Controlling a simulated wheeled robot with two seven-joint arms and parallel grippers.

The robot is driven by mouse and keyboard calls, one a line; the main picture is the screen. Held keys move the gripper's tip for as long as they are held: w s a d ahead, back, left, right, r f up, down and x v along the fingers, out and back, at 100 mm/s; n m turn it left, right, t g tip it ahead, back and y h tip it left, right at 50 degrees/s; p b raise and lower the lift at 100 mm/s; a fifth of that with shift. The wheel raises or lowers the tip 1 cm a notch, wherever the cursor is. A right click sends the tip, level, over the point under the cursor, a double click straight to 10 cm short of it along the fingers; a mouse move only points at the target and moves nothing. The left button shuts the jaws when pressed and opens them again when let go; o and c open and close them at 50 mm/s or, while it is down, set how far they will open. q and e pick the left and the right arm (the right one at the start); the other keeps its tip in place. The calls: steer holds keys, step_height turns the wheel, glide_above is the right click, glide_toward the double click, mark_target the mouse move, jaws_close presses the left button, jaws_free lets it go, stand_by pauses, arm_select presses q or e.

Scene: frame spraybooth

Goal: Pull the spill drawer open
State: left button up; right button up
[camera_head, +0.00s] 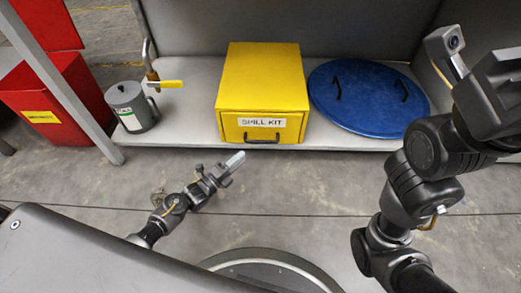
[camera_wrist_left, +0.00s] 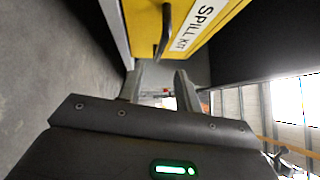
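The yellow spill kit box (camera_head: 262,75) sits on the grey shelf. Its drawer front (camera_head: 232,128) has a white SPILL KIT label and a dark bar handle (camera_head: 263,141), and looks shut. My left gripper (camera_head: 230,165) is low, in front of the box and a little left of the handle, apart from it. In the left wrist view the two fingers (camera_wrist_left: 160,86) are spread with nothing between them, and the handle (camera_wrist_left: 165,32) shows just beyond their tips. My right gripper (camera_head: 497,95) is raised at the far right; its fingers cannot be made out.
A blue round lid (camera_head: 370,97) lies right of the box on the shelf. A grey can (camera_head: 131,108) and a yellow-handled valve (camera_head: 166,84) are to the left. A grey post (camera_head: 62,85) and red bin (camera_head: 58,105) stand further left. Floor before the drawer is clear.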

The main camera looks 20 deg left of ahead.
mark_target(260, 142)
arm_select(q)
steer(key=shift+b+x, duration=2.3)
steer(key=shift+x, duration=3.1)
jaws_close()
